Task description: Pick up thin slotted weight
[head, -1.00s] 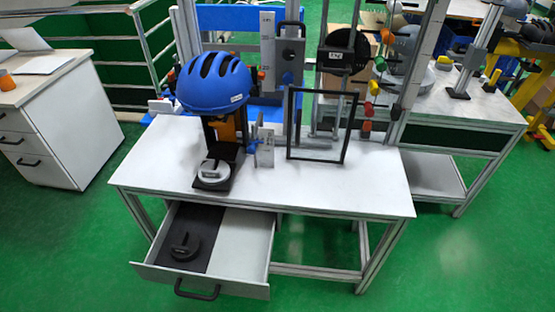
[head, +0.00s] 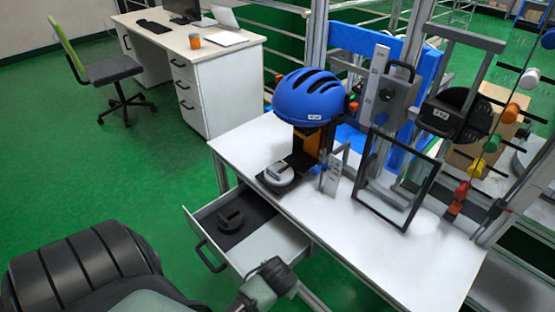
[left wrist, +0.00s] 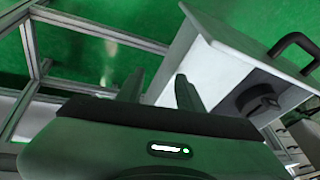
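A black round weight with a raised handle-like top (head: 231,219) lies on the dark liner in the open drawer (head: 262,257). It also shows in the left wrist view (left wrist: 258,102), near the drawer's handle side. A grey slotted disc (head: 279,174) sits on a black base on the white table. I cannot tell which of the two is the thin one. My left arm reaches in from the lower left of the head view. My left gripper (left wrist: 159,76) is open and empty, its fingers apart beside the drawer, away from the black weight. My right gripper is not in view.
The white table (head: 370,248) carries a blue helmet (head: 308,96) on a stand and a black-framed clear panel (head: 398,180). The drawer handle (head: 210,257) sticks out at the front. A desk (head: 190,60) and a chair (head: 105,68) stand farther left; green floor lies between.

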